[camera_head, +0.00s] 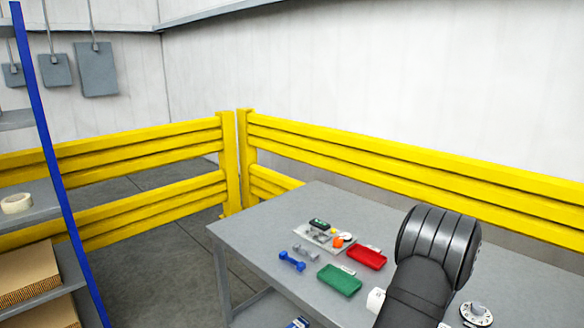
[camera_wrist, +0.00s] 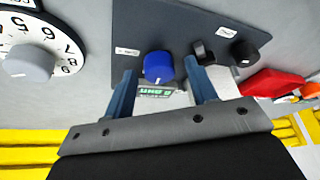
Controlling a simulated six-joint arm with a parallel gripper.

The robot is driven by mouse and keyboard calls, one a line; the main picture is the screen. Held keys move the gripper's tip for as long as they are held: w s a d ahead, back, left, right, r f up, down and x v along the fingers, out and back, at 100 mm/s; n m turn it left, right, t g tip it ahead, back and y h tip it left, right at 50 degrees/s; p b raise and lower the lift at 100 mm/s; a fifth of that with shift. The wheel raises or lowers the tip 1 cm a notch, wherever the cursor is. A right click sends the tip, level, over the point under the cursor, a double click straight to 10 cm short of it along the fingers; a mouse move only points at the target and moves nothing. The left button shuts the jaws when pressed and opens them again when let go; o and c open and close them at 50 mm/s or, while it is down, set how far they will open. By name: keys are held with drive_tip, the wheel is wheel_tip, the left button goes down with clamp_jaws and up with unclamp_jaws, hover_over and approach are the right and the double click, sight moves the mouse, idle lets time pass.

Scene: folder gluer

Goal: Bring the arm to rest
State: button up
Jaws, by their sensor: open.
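My arm (camera_head: 437,250) reaches over the grey table (camera_head: 240,234) at the right of the head view, and its links hide my gripper there. In the wrist view my gripper (camera_wrist: 160,70) is open, with its two blue-grey fingers apart. A blue knob (camera_wrist: 158,66) on a dark panel (camera_wrist: 170,25) shows in the gap between the fingertips. I cannot tell whether the fingers touch it or how far away it is. Nothing is seen gripped.
Left of the arm lie a red tray (camera_head: 366,257), a green tray (camera_head: 340,280), a blue dumbbell-shaped part (camera_head: 291,261) and a board of small parts (camera_head: 325,237). A white dial (camera_wrist: 30,45) stands beside the panel. Yellow rails (camera_head: 400,160) run behind; shelving (camera_head: 40,205) is left.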

drive_tip(key=shift+m+h, duration=0.4)
drive_tip(key=shift+m, duration=0.4)
drive_tip(key=s+a+r, duration=0.2)
drive_tip(key=s+r, duration=0.1)
drive_tip(key=r, duration=0.6)
drive_tip(key=s+a+r+m, duration=0.1)
drive_tip(key=s+a+r, duration=0.1)
drive_tip(key=r, duration=0.8)
drive_tip(key=shift+s+a, duration=0.2)
drive_tip(key=shift+s, duration=0.65)
drive_tip(key=shift+o, duration=0.2)
drive_tip(key=o, duration=0.8)
drive_tip(key=shift+c, duration=0.2)
drive_tip(key=shift+o, duration=1.3)
drive_tip(key=shift+w+r+m, duration=0.1)
drive_tip(key=shift+m, duration=0.2)
drive_tip(key=w+a+r+m+g+h, duration=0.1)
drive_tip(key=w+a+r+m, duration=0.15)
drive_tip(key=a+r, duration=0.25)
drive_tip(key=w+a+r+m, duration=0.1)
drive_tip(key=w+a+r, duration=0.2)
drive_tip(key=a+r, duration=0.15)
drive_tip(key=d+x, duration=0.1)
drive_tip(key=x, duration=0.8)
drive_tip(key=shift+r, duration=0.2)
